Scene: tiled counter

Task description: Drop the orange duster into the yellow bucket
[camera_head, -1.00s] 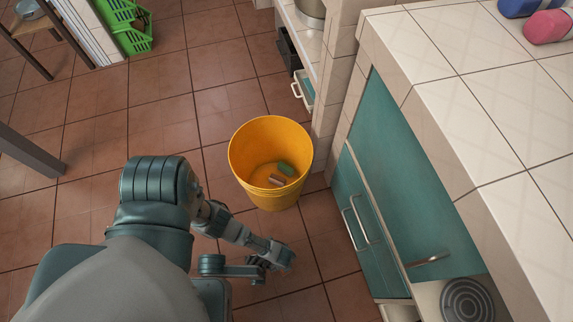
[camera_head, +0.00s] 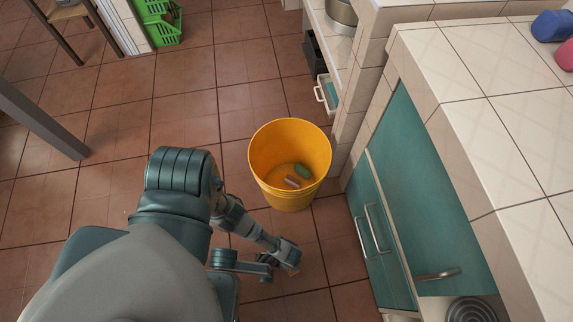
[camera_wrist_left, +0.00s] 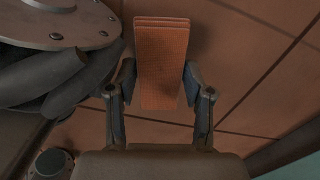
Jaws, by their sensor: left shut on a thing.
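In the head view the duster is mostly hidden by the gripper. My right gripper is in neither view.
A tiled counter (camera_head: 500,110) with teal cupboard doors (camera_head: 377,225) stands right of the bucket. A green crate (camera_head: 158,22) and a table leg (camera_head: 40,125) are at the left. Tiled floor left of the bucket is clear.

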